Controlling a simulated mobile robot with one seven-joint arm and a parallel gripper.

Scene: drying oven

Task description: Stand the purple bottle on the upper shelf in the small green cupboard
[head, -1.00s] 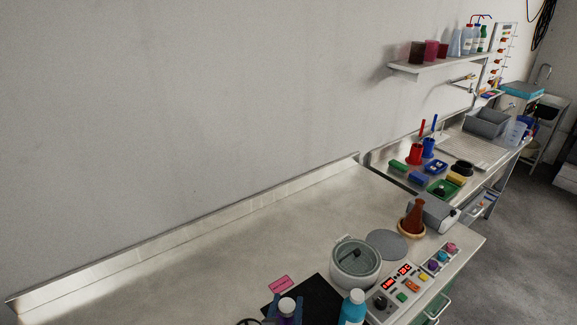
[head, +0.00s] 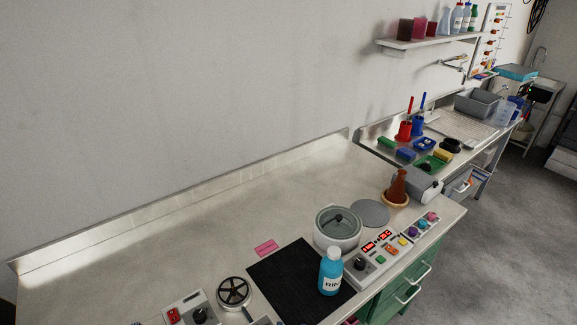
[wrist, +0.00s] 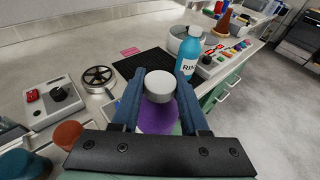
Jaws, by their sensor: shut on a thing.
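The purple bottle (wrist: 158,115) with its pale grey cap (wrist: 160,86) stands between the two blue fingers of my gripper (wrist: 157,103) in the wrist view. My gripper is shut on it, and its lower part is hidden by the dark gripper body. The bottle looks clear of the benchtop, though its base is out of sight. Green drawer fronts with pale handles (head: 398,283) show under the bench in the head view. I see no open cupboard or upper shelf inside one.
A blue bottle (head: 330,272) stands on a black mat (head: 285,275). Nearby are a round grey-lidded pot (head: 338,228), a button panel (head: 378,255), a brown flask (head: 397,185) and a spoked round device (head: 233,291). The bench's back left is clear.

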